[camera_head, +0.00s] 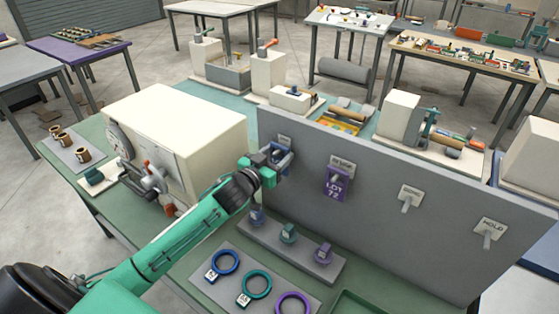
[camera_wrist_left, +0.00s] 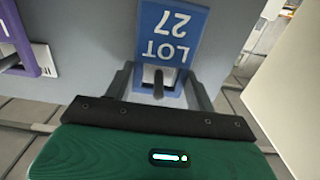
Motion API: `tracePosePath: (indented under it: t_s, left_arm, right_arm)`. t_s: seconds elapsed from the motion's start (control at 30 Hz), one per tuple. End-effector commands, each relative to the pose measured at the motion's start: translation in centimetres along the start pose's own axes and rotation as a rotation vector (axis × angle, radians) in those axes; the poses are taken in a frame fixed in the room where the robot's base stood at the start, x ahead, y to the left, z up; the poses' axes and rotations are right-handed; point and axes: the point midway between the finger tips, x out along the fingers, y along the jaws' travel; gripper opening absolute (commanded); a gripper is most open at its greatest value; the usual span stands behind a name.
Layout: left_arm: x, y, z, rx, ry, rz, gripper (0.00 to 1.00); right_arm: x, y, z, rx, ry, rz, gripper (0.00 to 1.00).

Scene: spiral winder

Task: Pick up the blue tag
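The blue tag (camera_wrist_left: 172,38) hangs on a peg on the upright grey board (camera_head: 385,205). In the left wrist view it appears upside down, reads "LOT 27", and the dark peg shows through its slot. My left gripper (camera_head: 281,158) is at the board's left end, in front of the tag, and hides most of it in the head view. In the left wrist view the two fingers of the left gripper (camera_wrist_left: 160,90) stand apart on either side of the tag's slotted end, with narrow gaps seeming to show. Contact is not clear. My right gripper is not in view.
A purple tag (camera_head: 336,184) hangs to the right, near the blue one. Bare hooks (camera_head: 408,199) follow further right. Below stand a grey block with several small coloured pieces (camera_head: 288,233) and coloured rings (camera_head: 257,284). A cream machine (camera_head: 180,125) stands left of the board.

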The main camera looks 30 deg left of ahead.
Motion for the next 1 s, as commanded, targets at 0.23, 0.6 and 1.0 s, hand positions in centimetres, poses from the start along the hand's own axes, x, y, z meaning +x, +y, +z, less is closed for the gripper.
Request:
tracePosePath:
  t_s: [0.23, 0.6, 1.0]
  left_arm:
    - [0.0, 0.0, 0.0, 0.0, 0.0, 0.0, 0.32]
    - [0.0, 0.0, -1.2, 0.002, 0.003, 0.0, 0.32]
    - [-5.6, 0.0, -1.1, 0.001, -0.002, 0.001, 0.32]
  right_arm:
    - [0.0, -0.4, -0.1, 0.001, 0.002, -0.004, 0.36]
    - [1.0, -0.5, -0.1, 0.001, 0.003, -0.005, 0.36]
    - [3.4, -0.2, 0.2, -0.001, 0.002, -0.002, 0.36]
